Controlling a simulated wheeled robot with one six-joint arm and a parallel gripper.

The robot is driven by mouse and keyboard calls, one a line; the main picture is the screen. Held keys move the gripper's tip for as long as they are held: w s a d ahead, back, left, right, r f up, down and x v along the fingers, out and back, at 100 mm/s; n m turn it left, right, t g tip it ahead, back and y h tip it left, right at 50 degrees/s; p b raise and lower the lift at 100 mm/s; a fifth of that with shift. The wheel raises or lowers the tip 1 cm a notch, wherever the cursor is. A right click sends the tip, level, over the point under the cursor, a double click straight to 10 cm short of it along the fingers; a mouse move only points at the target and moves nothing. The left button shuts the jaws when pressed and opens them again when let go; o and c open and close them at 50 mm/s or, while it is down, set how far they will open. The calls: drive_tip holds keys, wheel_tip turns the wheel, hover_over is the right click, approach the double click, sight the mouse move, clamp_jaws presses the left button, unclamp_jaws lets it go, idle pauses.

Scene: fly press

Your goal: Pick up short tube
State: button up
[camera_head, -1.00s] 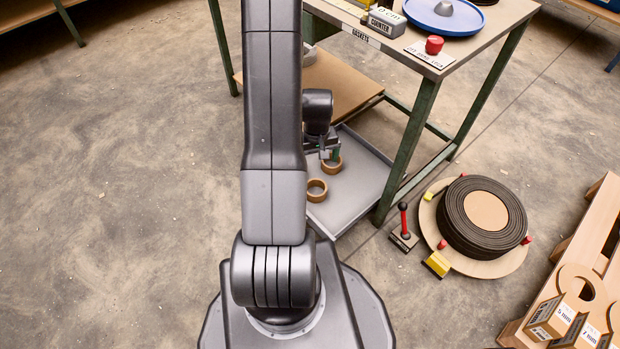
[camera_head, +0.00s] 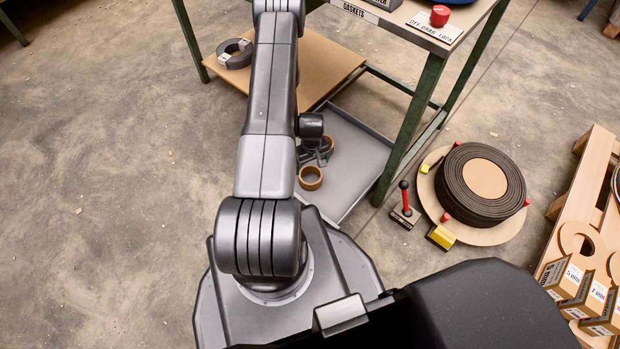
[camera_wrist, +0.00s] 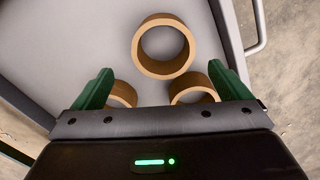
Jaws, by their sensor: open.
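Several brown ring-like tubes lie in a grey tray (camera_head: 350,160) low under the table. In the wrist view, one tube (camera_wrist: 163,71) lies beyond my fingers, its round opening facing the camera. A second tube (camera_wrist: 125,90) is near the left finger and a third (camera_wrist: 190,88) near the right finger; both are partly hidden by my gripper. I cannot tell which is the short one. My gripper (camera_wrist: 160,68) is open and empty, with green fingers spread above the tray. In the head view, my gripper (camera_head: 314,156) is beside two tubes, one in front (camera_head: 311,186) and one behind (camera_head: 329,142).
The tray's rim (camera_wrist: 227,35) and a handle (camera_wrist: 260,25) are on the right in the wrist view. A green table leg (camera_head: 408,130) stands right of the tray. A brown shelf board (camera_head: 325,65) with a dark ring (camera_head: 235,60) lies behind. A hose coil (camera_head: 455,185) sits further right.

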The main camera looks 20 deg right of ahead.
sight(307, 169)
drive_tip(key=f+b, duration=0.1)
drive_tip(key=f, duration=0.3)
drive_tip(key=f+b, duration=0.1)
drive_tip(key=f, duration=0.3)
drive_tip(key=shift+s+a+f+b, duration=0.1)
drive_tip(key=shift+a+f+b, duration=0.1)
drive_tip(key=shift+f+b, duration=0.1)
drive_tip(key=shift+r, duration=0.15)
drive_tip(key=c, duration=1.1)
